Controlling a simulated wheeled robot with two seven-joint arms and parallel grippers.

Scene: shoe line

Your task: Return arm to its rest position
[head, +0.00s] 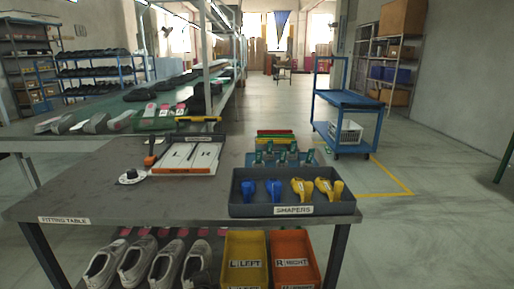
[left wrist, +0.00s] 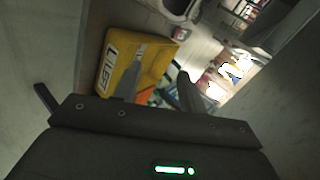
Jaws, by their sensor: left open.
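My left gripper (left wrist: 158,74) shows only in the left wrist view, with its fingers apart and nothing seen between them. The yellow bin labelled LEFT (left wrist: 112,55) lies beyond its fingers, apart from the gripper as far as I can tell. The head view shows neither arm nor gripper. My right gripper is in neither view.
The fitting table (head: 110,200) carries a white board (head: 188,157), a black-and-white round item (head: 131,177) and a shapers tray (head: 292,208). Below are shoes (head: 138,262), the yellow bin (head: 245,245) and an orange bin (head: 293,250). A blue cart (head: 345,99) stands behind; floor at right is clear.

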